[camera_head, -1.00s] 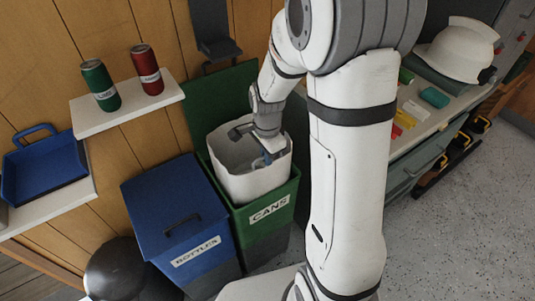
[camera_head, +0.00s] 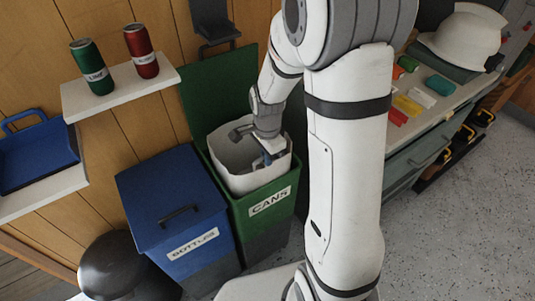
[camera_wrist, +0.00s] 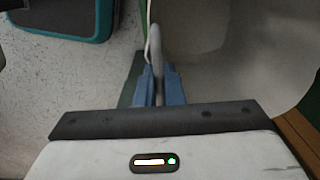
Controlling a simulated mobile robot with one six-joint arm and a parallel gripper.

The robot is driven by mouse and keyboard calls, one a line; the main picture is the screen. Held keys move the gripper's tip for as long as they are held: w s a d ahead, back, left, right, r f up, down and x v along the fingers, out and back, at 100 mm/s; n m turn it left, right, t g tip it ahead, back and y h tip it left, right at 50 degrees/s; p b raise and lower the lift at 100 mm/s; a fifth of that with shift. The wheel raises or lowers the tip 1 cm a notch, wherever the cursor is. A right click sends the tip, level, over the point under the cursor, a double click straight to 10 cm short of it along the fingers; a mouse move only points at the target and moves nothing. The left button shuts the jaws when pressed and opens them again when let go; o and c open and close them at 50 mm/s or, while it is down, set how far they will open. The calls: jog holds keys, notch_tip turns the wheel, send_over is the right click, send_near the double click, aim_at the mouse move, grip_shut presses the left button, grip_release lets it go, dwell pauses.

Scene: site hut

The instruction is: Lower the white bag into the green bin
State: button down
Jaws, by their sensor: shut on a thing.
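The white bag (camera_head: 245,182) stands upright in the mouth of the green bin (camera_head: 268,219), labelled CANS. Its lower part is hidden inside the bin; its upper wall and open rim stick up above the bin's edge. The bin's green lid (camera_head: 215,97) is open behind it. My gripper (camera_head: 266,159) is at the bag's right side, pointing down. In the wrist view my gripper (camera_wrist: 157,88) has its blue fingers shut on the bag's rim, with the pale bag interior (camera_wrist: 225,45) at the right.
A closed blue BOTTLES bin (camera_head: 170,205) stands beside the green bin on the left. A dark round-topped bin (camera_head: 112,265) is at lower left. A shelf (camera_head: 120,99) with two cans is above. A bench with a white helmet (camera_head: 463,42) stands at right.

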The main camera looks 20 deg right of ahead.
aim_at(267, 177)
jog(key=shift+f+b, duration=0.5)
jog(key=shift+f, duration=0.45)
notch_tip(267, 177, down, 7)
jog(key=b, duration=0.5)
jog(key=shift+f+b, duration=0.1)
jog(key=shift+b, duration=0.25)
jog(key=shift+s, duration=0.1)
jog(key=c, duration=1.5)
grip_release()
jog(key=shift+s+f, duration=0.15)
jog(key=shift+f, duration=0.1)
jog(key=r, duration=0.3)
jog(key=r+p, duration=0.1)
jog(key=r, duration=0.5)
jog(key=shift+w, duration=0.3)
